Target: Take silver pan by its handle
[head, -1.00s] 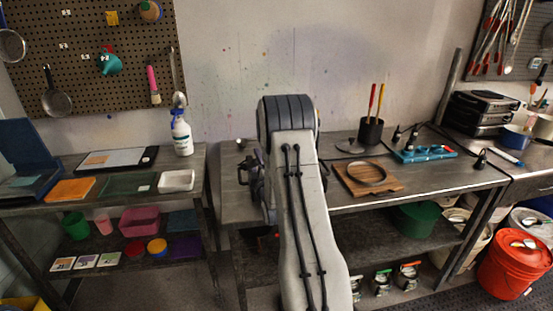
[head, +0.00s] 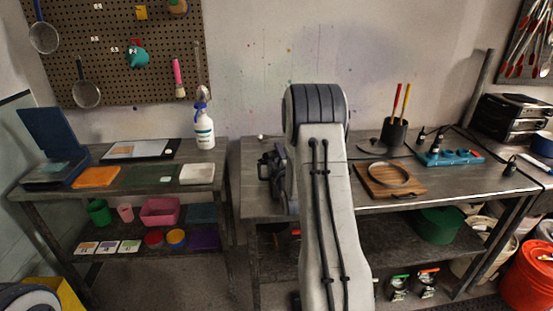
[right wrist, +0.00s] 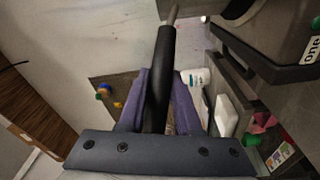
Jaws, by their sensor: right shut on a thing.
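My right gripper (right wrist: 160,82) is shut on a black handle in the right wrist view, its purple fingers pressing on both sides. A short metal stem shows at the handle's far end, at the top of that view. This appears to be the handle of the silver pan (right wrist: 173,13); the pan's bowl is out of that view. In the head view my right arm stands up in the middle, and I cannot make out the pan. Dark parts of my own gripper or wrist show left of the arm. My left gripper is not in view.
A dark workbench (head: 460,182) stands behind my arm, with a wooden board (head: 375,185), a black cup of tools (head: 394,133) and a blue tray (head: 450,158). A left table holds a spray bottle (head: 204,130). A pegboard (head: 150,70) with hanging tools is above it.

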